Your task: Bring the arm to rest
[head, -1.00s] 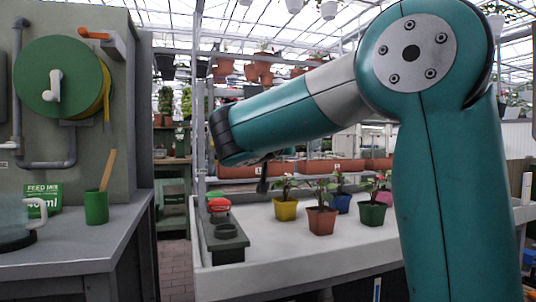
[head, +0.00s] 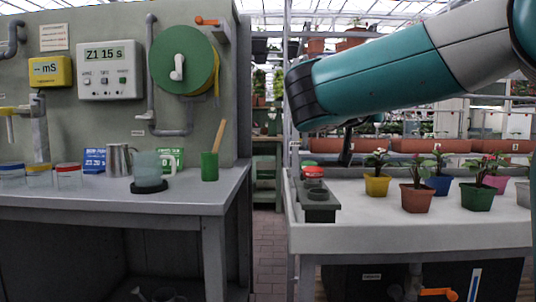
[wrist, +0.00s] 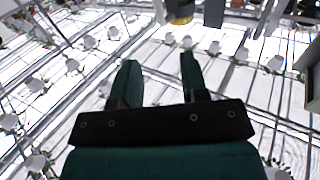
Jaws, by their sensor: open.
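My teal arm reaches in from the right in the head view, above the white bench (head: 420,238). The dark part hanging below its black end looks like my gripper (head: 346,150), seen small and edge-on. In the wrist view my gripper (wrist: 160,75) shows two teal fingers spread apart with nothing between them. Behind the fingers are the bright glass roof and several hanging white pots, so the wrist camera faces upward.
On the bench stand a yellow pot (head: 377,185), a terracotta pot (head: 416,198), a green pot (head: 477,196) and a dark tray (head: 318,206). At left, a grey counter (head: 120,206) holds jars and a green cup (head: 209,167). A brick aisle (head: 268,240) runs between.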

